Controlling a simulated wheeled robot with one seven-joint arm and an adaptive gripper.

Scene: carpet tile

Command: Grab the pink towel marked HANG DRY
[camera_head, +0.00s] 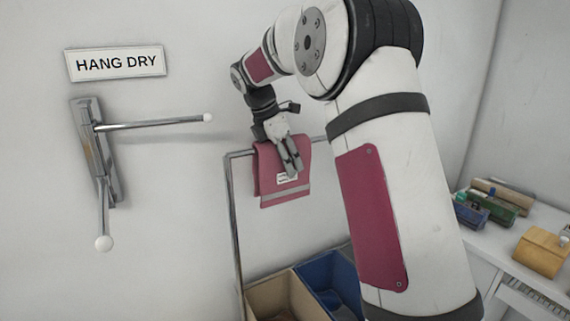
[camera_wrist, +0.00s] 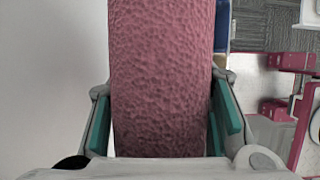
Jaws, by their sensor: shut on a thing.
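A pink towel (camera_head: 268,172) with a pale stripe near its lower edge hangs folded over the metal rail (camera_head: 234,156). It bears a small white label whose print is too small to read. My gripper (camera_head: 291,168) is at the towel's upper part, with its fingers pointing down over the cloth. In the wrist view the towel (camera_wrist: 162,75) fills the space between the teal finger pads, and my gripper (camera_wrist: 162,130) is shut on it. Part of the rail is hidden behind the towel and my arm.
A "HANG DRY" sign (camera_head: 116,64) is on the wall above a metal bracket (camera_head: 88,150) with two ball-tipped rods, left of the rail. A tan bin (camera_head: 280,296) and a blue bin (camera_head: 326,275) stand below the towel.

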